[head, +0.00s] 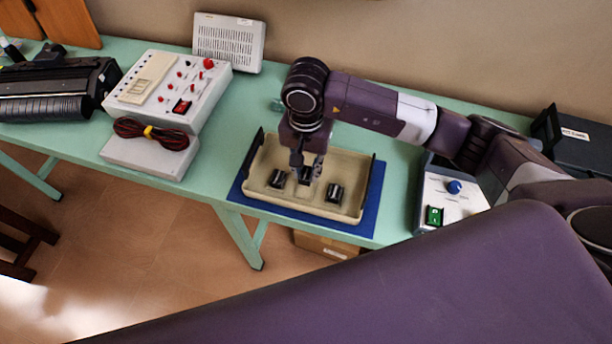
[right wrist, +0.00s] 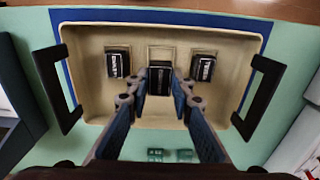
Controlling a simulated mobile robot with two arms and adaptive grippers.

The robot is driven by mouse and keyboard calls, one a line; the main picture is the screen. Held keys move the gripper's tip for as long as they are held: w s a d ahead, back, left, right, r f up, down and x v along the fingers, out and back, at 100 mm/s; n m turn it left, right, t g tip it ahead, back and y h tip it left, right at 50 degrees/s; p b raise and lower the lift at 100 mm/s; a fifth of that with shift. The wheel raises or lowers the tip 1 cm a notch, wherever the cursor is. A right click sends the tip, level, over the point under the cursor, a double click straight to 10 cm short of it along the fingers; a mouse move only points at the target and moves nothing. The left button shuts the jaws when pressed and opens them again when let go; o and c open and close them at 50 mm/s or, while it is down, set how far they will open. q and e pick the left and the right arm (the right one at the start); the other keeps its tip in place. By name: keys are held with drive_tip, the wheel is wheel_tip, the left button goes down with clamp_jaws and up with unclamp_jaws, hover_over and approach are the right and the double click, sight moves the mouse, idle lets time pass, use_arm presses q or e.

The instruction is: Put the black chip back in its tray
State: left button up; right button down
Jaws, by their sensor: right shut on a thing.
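The beige tray (head: 262,165) lies on a blue mat (head: 372,200) on the green table; it also shows in the right wrist view (right wrist: 90,42). My right gripper (head: 308,168) reaches down into the tray. In the right wrist view its fingers (right wrist: 160,85) are shut on the middle black chip (right wrist: 159,77). That chip is in front of the middle square recess (right wrist: 162,51) and looks nearer to the camera than the others. I cannot tell whether it touches the tray floor. Two other black chips sit at the left (right wrist: 118,65) and right (right wrist: 203,68) recesses. My left gripper is not in view.
The tray has dark upright handles at both ends (right wrist: 52,85) (right wrist: 262,92). A control box with red knobs (head: 170,90) and coiled cables (head: 150,134) stand to the left. A box with a blue knob (head: 453,188) stands close on the right.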

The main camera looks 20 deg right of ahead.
sight(306, 189)
drive_tip(key=shift+f, duration=0.55)
wheel_tip(306, 189, down, 3)
drive_tip(key=shift+f+p, duration=0.2)
drive_tip(key=shift+p, duration=0.35)
drive_tip(key=shift+f, duration=0.3)
drive_tip(key=shift+w+f+b, duration=0.1)
drive_tip(key=shift+f+b, duration=0.1)
drive_tip(key=shift+b, duration=0.1)
drive_tip(key=c, duration=1.7)
unclamp_jaws()
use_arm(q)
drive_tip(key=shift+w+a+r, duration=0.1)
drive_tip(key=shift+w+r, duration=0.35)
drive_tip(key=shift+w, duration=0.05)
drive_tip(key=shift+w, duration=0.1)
use_arm(e)
drive_tip(key=shift+r, duration=0.15)
